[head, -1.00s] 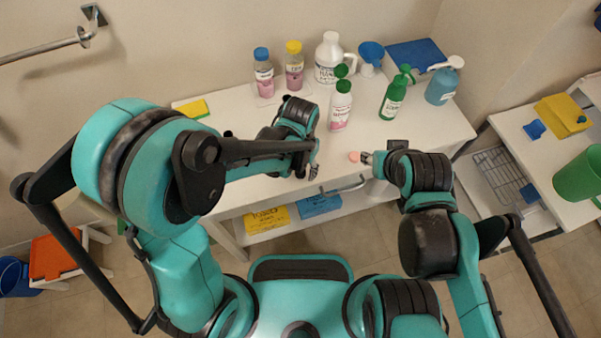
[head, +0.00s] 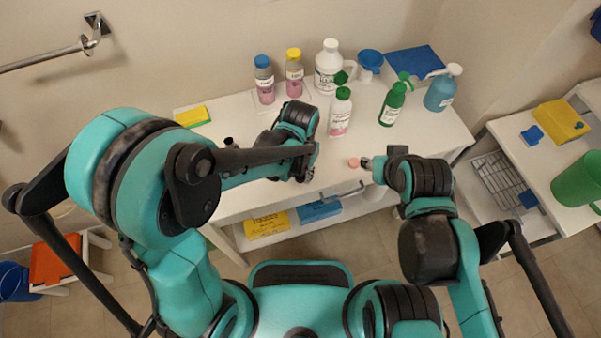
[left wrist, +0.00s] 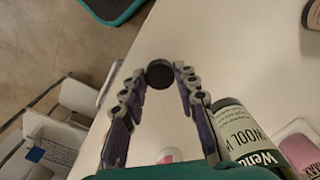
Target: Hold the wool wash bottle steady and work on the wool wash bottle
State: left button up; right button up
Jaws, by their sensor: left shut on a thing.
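A bottle labelled "WOOL" (left wrist: 262,145), dark green at its upper end with a pale label, shows at the lower right of the left wrist view, just right of the fingers. In the head view I cannot pick it out; my left arm may hide it. My left gripper (head: 312,176) is over the front of the table. In the left wrist view its fingertips are shut on a dark round thing (left wrist: 160,74). My right gripper (head: 366,162) is at the table's front edge, beside a small pink round thing (head: 353,162). Whether it grips that is too small to tell.
Several bottles stand at the back of the white table (head: 417,140), among them a green-capped pink one (head: 341,112) and a green one (head: 392,104). A yellow-green sponge (head: 193,116) lies at the left. A lower shelf holds yellow (head: 267,223) and blue boxes (head: 319,210).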

aim_at(300, 176)
pick_arm(q)
notch_tip(300, 176, up, 3)
jog(key=shift+r+p, duration=0.2)
jog(key=shift+p, duration=0.55)
jog(key=w+d+r+p, duration=0.3)
jog(key=d+r, duration=0.3)
jog(key=d, duration=0.5)
jog(key=shift+w+r, duration=0.2)
jog(key=shift+w, duration=0.3)
